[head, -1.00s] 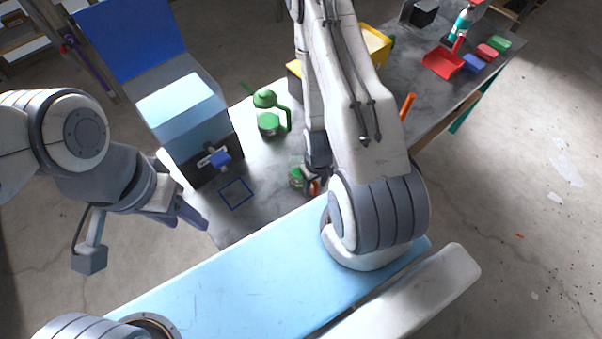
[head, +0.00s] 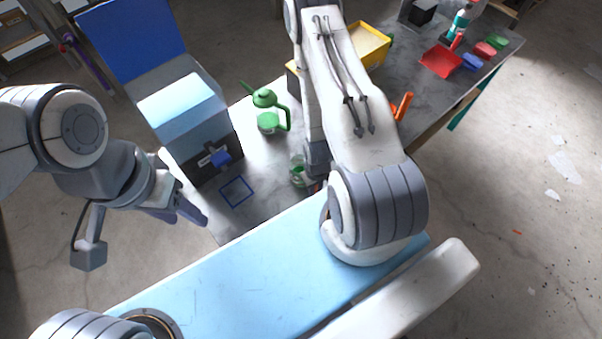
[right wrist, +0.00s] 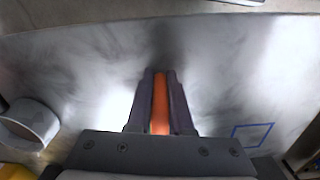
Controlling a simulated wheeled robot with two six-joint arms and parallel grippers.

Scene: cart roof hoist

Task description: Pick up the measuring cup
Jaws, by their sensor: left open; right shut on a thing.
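The measuring cup (head: 298,172) looks clear with green on it in the head view. It is beside my right gripper (head: 316,182), low over the grey table, and partly hidden by my right arm. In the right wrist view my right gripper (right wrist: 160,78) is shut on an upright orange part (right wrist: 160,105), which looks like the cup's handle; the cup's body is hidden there. I cannot tell whether the cup touches the table. My left gripper (head: 190,215) is open and empty by the table's left edge.
A green watering can (head: 267,105) stands behind the cup. A blue square outline (head: 236,191) marks the table at left, before a machine (head: 185,115) with a blue top. A yellow bin (head: 368,45) and red dustpan (head: 440,61) lie further back. An orange-handled thing (head: 403,105) is right of my arm.

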